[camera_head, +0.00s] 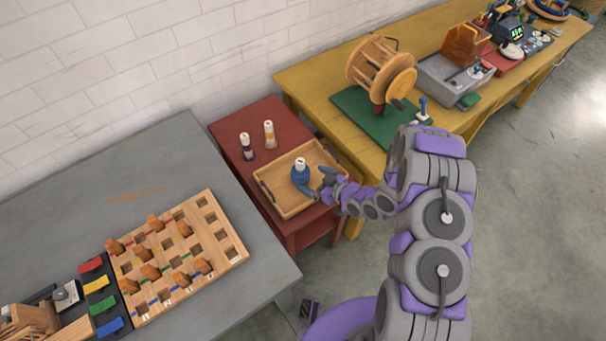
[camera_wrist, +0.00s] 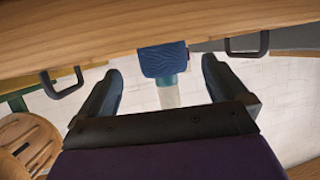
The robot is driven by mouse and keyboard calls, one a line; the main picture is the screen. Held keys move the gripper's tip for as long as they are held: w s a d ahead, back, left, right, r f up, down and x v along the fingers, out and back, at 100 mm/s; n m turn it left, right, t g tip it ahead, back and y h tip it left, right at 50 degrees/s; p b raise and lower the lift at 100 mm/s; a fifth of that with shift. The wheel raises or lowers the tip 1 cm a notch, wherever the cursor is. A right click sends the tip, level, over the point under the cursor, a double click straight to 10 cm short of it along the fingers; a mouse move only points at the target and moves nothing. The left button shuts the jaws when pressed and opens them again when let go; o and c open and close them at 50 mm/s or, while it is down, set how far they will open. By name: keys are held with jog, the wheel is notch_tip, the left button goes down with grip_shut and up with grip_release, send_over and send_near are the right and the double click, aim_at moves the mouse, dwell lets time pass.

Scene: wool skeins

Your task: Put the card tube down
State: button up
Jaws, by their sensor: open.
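A pale card tube (camera_head: 300,163) stands upright in the wooden tray (camera_head: 266,186), with blue wool (camera_head: 300,175) around its lower part. My gripper (camera_head: 316,182) is over the tray's right side, with its fingers open on either side of the line to the blue wool. In the wrist view, which looks upside down, the blue wool (camera_wrist: 163,60) and the tube's pale end (camera_wrist: 169,97) show between the two spread fingers (camera_wrist: 161,66). I see no finger clearly touching the wool or tube.
A grey table (camera_head: 70,210) with a pegged wooden rack (camera_head: 232,252) is left. A yellow bench (camera_head: 310,82) with a wooden reel (camera_head: 372,72) stands right.

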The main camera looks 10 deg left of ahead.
jog(key=v, duration=0.3)
jog(key=shift+d+r, duration=0.3)
jog(key=shift+s+a+p, duration=0.1)
jog(key=shift+p, duration=0.2)
jog(key=shift+a, duration=0.15)
jog(key=shift+r, duration=0.1)
jog(key=w+d+r+m+h, duration=0.35)
jog(key=d+r+h, duration=0.8)
jog(key=d, duration=0.65)
jog(key=s+d+r+m+g, duration=0.2)
jog(key=s+d+r, duration=0.25)
jog(key=r, duration=0.35)
jog(key=s+d+r+m+g+h, duration=0.1)
jog(key=s+r+m, duration=0.1)
jog(key=s+r, duration=0.4)
jog(key=s+d+r+m+g+h, duration=0.1)
jog(key=s+d+r+m+g, duration=0.15)
jog(key=s, duration=0.55)
jog(key=s+a+r+m+g+y, duration=0.1)
jog(key=s+a+r, duration=0.2)
jog(key=s, duration=0.7)
jog(key=s+a+r+g+y, duration=0.1)
jog(key=s+a+r+g, duration=0.1)
jog(key=s, duration=0.8)
jog(key=shift+a+r+m, duration=0.4)
jog(key=shift+a+r, duration=0.05)
jog(key=shift+r, duration=0.4)
